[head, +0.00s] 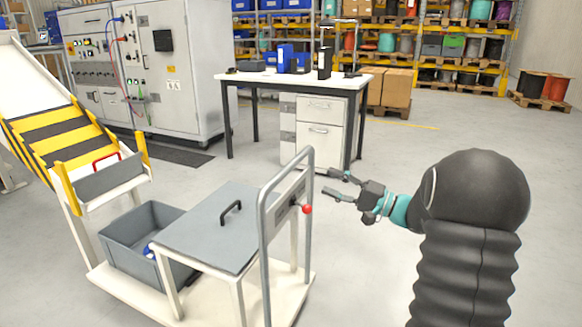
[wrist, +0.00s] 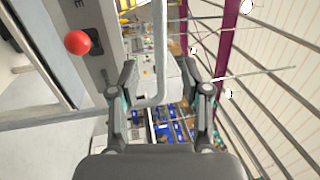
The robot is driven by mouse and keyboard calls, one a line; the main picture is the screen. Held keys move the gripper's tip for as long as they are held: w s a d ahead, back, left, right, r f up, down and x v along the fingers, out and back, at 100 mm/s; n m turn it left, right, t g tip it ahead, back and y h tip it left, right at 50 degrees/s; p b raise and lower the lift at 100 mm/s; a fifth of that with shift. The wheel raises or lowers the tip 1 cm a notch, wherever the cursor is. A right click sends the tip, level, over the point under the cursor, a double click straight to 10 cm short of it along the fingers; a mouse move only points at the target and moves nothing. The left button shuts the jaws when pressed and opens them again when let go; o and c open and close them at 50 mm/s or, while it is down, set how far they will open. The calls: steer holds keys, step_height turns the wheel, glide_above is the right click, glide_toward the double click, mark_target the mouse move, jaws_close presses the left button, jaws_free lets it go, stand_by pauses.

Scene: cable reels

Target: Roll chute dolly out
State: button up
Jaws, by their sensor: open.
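The dolly has a pale low deck (head: 131,290), a grey lidded stand (head: 200,240) with a black grip, and a tall grey tube push handle (head: 264,215). A red knob (head: 307,209) sits on the panel by the handle; it also shows in the wrist view (wrist: 77,42). The chute (head: 30,75), with yellow-black stripes, comes down at the left to the dolly's far end. My gripper (head: 328,182) is open and empty, just right of the push handle and apart from it. In the wrist view the handle tube (wrist: 161,45) appears between my open fingers (wrist: 160,78).
A grey bin (head: 125,238) with something blue and white inside sits on the deck. A workbench (head: 345,82) with drawers stands behind the handle, and a control cabinet (head: 190,60) behind the chute. The floor (head: 380,240) right of the dolly is clear.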

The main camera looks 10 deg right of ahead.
mark_target(291, 167)
steer(key=p+x, duration=0.1)
steer(key=x, duration=1.1)
steer(key=shift+a, duration=0.1)
jaws_close()
